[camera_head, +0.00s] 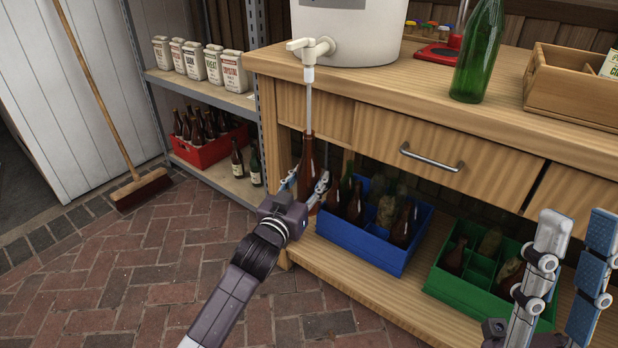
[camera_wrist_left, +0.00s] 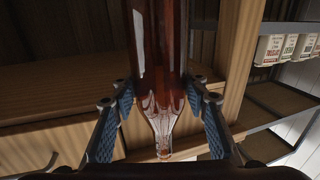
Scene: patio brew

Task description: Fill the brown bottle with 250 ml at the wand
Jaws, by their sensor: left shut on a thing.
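The brown bottle (camera_head: 308,165) is upright below the wand, in front of the wooden counter. My left gripper (camera_head: 306,187) is shut around its body; in the left wrist view the bottle (camera_wrist_left: 158,60) sits between the blue finger pads (camera_wrist_left: 163,105). The thin pale wand (camera_head: 309,105) hangs from the white tap (camera_head: 310,50) of the white vessel (camera_head: 345,30) and meets the bottle's mouth. I cannot tell how far it reaches inside, nor any fill level. My right gripper (camera_head: 570,255) is open and empty at the lower right.
A green bottle (camera_head: 478,55) and a wooden box (camera_head: 570,85) stand on the counter (camera_head: 420,82). Below are a blue crate (camera_head: 362,245) and a green crate (camera_head: 470,292) with bottles. A red crate (camera_head: 208,152) stands on the left shelf; a broom (camera_head: 140,187) leans left.

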